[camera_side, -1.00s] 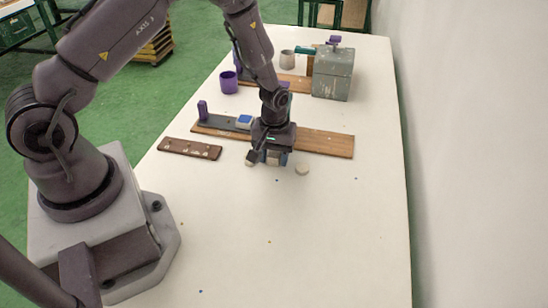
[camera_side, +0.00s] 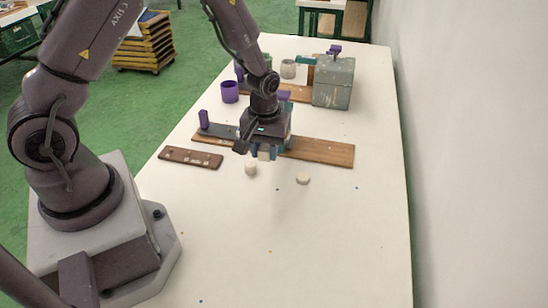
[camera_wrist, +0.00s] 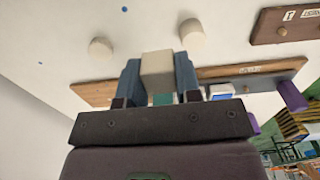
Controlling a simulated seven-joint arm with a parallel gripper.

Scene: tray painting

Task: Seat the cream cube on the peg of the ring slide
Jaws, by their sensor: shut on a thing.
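My gripper (camera_wrist: 158,75) is shut on the cream cube (camera_wrist: 157,68), which sits between its two blue-grey fingers in the wrist view. In the side view my gripper (camera_side: 264,154) hangs above the table by the front edge of a long wooden board (camera_side: 325,151). A dark grey slide (camera_side: 220,131) with a purple upright handle (camera_side: 204,119) lies on this board's left part. A blue-and-white piece (camera_wrist: 221,91) shows on it in the wrist view. I cannot make out a peg, and my gripper hides the board's middle in the side view.
Two cream round pieces stand near my gripper, a taller one (camera_side: 251,168) and a flat one (camera_side: 303,178). A dark brown strip (camera_side: 190,157) lies at left. The front table is clear.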

